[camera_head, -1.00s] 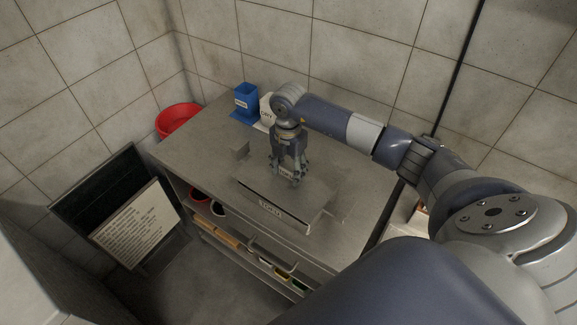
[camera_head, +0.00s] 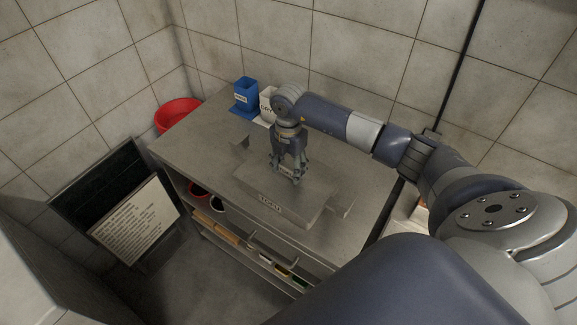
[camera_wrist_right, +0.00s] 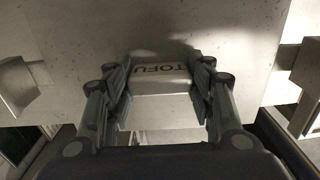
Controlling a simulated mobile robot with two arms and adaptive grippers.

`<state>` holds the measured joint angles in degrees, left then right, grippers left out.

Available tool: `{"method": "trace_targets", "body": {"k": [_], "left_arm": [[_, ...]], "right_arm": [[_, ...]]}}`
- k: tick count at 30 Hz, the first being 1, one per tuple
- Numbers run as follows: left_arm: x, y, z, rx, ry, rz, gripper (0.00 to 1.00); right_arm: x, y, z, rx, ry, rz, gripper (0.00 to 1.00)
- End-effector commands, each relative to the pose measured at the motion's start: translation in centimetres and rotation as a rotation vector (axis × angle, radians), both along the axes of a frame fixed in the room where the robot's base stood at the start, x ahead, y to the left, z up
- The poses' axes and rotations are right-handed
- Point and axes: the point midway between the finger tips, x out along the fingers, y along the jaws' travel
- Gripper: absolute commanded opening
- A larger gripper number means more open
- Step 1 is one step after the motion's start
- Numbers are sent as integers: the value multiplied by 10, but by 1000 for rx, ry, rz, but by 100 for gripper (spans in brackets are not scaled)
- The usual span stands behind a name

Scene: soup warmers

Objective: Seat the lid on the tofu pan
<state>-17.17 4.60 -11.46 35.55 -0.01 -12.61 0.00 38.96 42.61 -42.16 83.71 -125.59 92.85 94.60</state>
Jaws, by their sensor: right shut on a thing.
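Metal brackets show at both sides, left (camera_wrist_right: 18,85) and right (camera_wrist_right: 306,84). I see no clear gap at the front edge; whether the rim is fully flush I cannot tell. My left gripper is out of view.
The steel counter (camera_head: 200,130) is clear to the left of the pan. A blue holder (camera_head: 245,92) and a white container (camera_head: 267,104) stand at the back. A red bucket (camera_head: 178,114) is beyond the left edge. A lower shelf holds several containers. Tiled walls close the back.

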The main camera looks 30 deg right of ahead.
Motion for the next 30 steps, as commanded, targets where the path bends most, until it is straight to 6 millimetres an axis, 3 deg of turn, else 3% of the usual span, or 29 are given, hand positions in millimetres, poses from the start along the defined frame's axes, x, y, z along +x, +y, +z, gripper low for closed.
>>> {"method": "trace_targets", "body": {"k": [17,18,24,30], "left_arm": [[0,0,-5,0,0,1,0],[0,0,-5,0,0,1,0],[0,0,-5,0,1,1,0],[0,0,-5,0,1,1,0]], "right_arm": [[0,0,-7,0,0,0,20],[0,0,-7,0,-1,0,52],[0,0,-7,0,0,0,97],[0,0,-7,0,0,0,100]]}}
